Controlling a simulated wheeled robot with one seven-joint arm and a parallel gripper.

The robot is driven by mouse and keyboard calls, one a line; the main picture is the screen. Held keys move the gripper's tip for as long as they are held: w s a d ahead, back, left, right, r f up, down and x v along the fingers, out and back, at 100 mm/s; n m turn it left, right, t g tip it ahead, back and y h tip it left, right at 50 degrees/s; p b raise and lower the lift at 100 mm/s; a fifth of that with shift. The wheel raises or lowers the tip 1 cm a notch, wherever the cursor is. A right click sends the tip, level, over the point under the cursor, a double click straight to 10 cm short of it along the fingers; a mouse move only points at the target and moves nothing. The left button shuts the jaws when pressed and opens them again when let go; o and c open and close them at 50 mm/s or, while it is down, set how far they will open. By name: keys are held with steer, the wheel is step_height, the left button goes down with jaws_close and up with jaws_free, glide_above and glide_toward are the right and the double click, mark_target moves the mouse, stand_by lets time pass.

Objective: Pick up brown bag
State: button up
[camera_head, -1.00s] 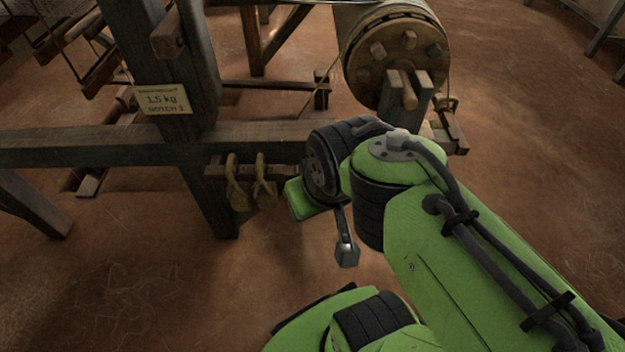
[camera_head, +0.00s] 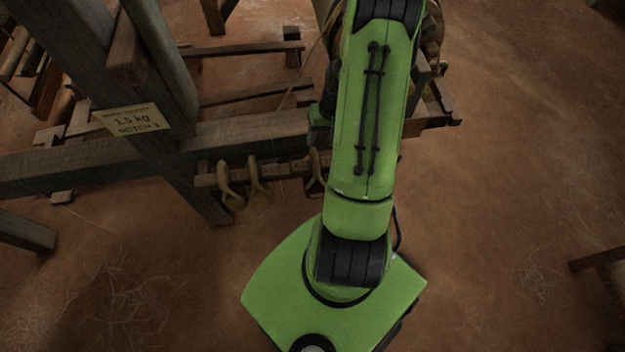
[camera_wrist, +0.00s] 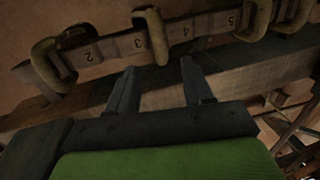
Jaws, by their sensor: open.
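Several tan-brown bags with loop handles hang from a notched wooden rail (camera_head: 290,172) in the head view. One brown bag (camera_head: 229,190) hangs at the left, another (camera_head: 258,186) beside it, and a third (camera_head: 315,178) close to my arm. In the wrist view the rail carries numbers 2 to 5, with a loop (camera_wrist: 47,66) at the left, one (camera_wrist: 152,36) near the 3, and two at the upper right (camera_wrist: 256,18). My gripper (camera_wrist: 158,64) is open and empty, its fingers pointing at the rail just below the middle loop.
A tan label (camera_head: 131,120) reading 1.5 kg, notch 3 is on the loom post. A long wooden beam (camera_head: 90,168) runs behind the rail. The roller end is mostly hidden by my arm.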

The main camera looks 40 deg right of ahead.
mark_target(315, 154)
steer(key=f+b, duration=0.1)
steer(key=f, duration=0.2)
steer(key=a+f+b, duration=0.1)
steer(key=f, duration=0.2)
steer(key=w+f+b, duration=0.1)
steer(key=f, duration=0.2)
steer(key=shift+a+f, duration=0.2)
steer(key=shift+a, duration=0.1)
steer(key=shift+r, duration=0.1)
jaws_close()
stand_by(0.7)
